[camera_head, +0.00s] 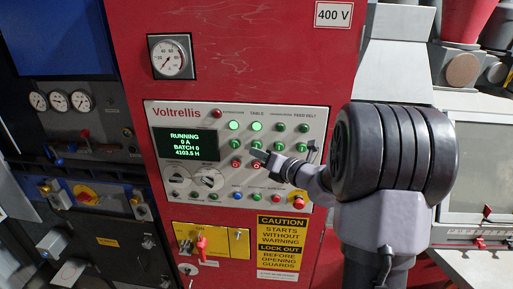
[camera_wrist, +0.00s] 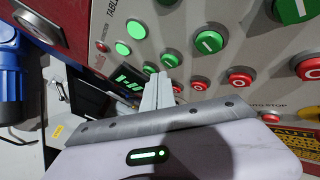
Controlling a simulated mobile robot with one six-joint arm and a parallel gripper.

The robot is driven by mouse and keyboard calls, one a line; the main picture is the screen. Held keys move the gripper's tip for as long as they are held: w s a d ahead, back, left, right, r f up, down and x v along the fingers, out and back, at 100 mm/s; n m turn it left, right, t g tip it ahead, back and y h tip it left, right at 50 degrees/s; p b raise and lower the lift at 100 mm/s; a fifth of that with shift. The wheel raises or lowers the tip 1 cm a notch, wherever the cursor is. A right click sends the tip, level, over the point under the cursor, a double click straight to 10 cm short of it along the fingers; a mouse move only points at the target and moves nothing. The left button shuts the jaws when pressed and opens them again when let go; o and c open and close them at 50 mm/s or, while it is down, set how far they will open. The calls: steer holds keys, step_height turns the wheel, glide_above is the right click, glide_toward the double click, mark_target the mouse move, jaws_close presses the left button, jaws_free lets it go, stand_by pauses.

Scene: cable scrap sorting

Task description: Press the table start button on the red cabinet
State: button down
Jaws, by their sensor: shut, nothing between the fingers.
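The red cabinet (camera_head: 250,50) carries a grey control panel with a lit display (camera_head: 184,145) reading RUNNING. The table start button is a green button (camera_head: 256,145) under the TABLE label, also in the wrist view (camera_wrist: 170,61). Above it, the table lamp (camera_head: 257,127) glows green. The red table stop button (camera_head: 256,163) is below it. My gripper (camera_head: 262,155) is shut and empty, its tips between the green and red table buttons in the head view. In the wrist view my fingertips (camera_wrist: 165,75) reach just beside the green button; whether they touch it I cannot tell.
Other green and red buttons (camera_wrist: 240,76) sit close around the fingertips. A red emergency button (camera_head: 298,202), rotary knobs (camera_head: 208,179) and a yellow lockout plate with a red key or padlock (camera_head: 202,243) are lower down. A gauge (camera_head: 170,58) is above the panel.

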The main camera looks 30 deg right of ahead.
steer(key=s+a, duration=0.1)
steer(key=s, duration=0.1)
steer(key=s+a+b, duration=0.1)
steer(key=s, duration=0.1)
steer(key=shift+a, duration=0.4)
stand_by(0.6)
